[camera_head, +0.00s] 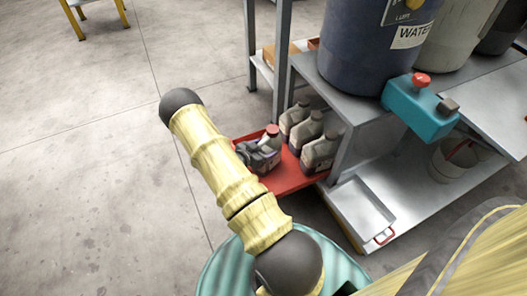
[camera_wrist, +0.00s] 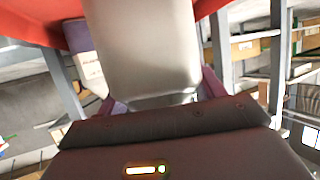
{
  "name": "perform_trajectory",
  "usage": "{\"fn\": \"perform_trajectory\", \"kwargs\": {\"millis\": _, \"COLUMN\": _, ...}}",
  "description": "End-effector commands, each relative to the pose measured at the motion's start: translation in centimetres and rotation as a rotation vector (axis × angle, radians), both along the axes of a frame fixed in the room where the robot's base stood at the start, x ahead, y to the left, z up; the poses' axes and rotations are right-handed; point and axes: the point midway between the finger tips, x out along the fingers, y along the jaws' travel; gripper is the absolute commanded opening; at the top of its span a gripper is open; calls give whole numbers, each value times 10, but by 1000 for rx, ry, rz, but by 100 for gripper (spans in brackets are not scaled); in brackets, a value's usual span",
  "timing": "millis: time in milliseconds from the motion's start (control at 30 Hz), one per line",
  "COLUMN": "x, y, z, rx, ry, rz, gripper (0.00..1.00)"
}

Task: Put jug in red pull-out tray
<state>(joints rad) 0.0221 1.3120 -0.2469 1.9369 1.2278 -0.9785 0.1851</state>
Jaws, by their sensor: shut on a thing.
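The red pull-out tray (camera_head: 292,180) sticks out from the grey shelf unit at the middle of the head view. My gripper (camera_head: 264,156) is over its left part, shut on a pale jug with a red cap (camera_head: 271,137). In the wrist view this jug (camera_wrist: 145,45) fills the middle, between the purplish fingers, and red tray surface (camera_wrist: 30,25) shows at the top left. I cannot tell whether the jug touches the tray. My gripper hides much of it in the head view.
Several grey jugs (camera_head: 320,152) with dark caps stand in a row along the right of the tray. A shelf post (camera_head: 343,155) rises just beyond them. A blue water barrel (camera_head: 355,50) and a teal box (camera_head: 420,108) are on the shelf above. Open floor lies left.

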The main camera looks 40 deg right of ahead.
Motion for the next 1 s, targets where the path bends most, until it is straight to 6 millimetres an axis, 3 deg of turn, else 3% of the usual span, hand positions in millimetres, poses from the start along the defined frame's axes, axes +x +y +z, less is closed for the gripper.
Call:
{"fn": "perform_trajectory", "kwargs": {"millis": 333, "x": 0, "y": 0, "z": -2, "rx": -2, "ry": -1, "rz": 0, "gripper": 33}}
{"fn": "perform_trajectory", "kwargs": {"millis": 367, "x": 0, "y": 0, "z": -2, "rx": 0, "ry": -1, "rz": 0, "gripper": 72}}
{"fn": "perform_trajectory", "kwargs": {"millis": 467, "x": 0, "y": 0, "z": -1, "rx": 0, "ry": -1, "rz": 0, "gripper": 90}}
{"fn": "perform_trajectory", "kwargs": {"millis": 833, "x": 0, "y": 0, "z": 3, "rx": 0, "ry": -1, "rz": 1, "gripper": 90}}
{"fn": "perform_trajectory", "kwargs": {"millis": 1000, "x": -2, "y": 19, "z": 12, "rx": 2, "ry": -1, "rz": 3, "gripper": 90}}
